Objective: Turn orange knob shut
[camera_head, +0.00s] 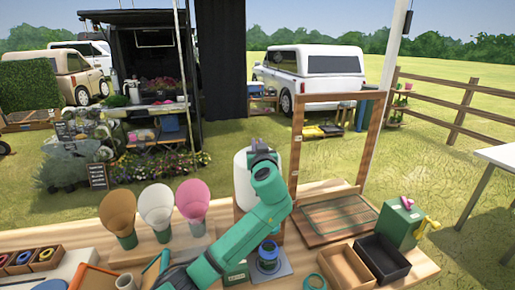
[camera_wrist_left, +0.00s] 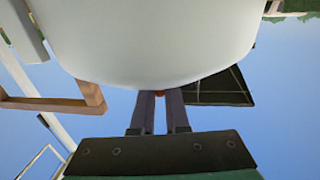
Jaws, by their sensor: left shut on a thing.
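A white rounded tank (camera_head: 242,183) stands on the wooden table behind my left arm. It fills the upper part of the left wrist view (camera_wrist_left: 150,40). My left gripper (camera_head: 262,155) is against the tank. My right gripper is not in view.
A wooden frame (camera_head: 296,150) stands right of the tank. Two open boxes, brown (camera_head: 333,277) and black (camera_head: 398,277), and a green box (camera_head: 400,226) with a yellow part are at the right. Paper cones (camera_head: 155,203) stand at the left. A blue round item (camera_head: 268,258) is in front.

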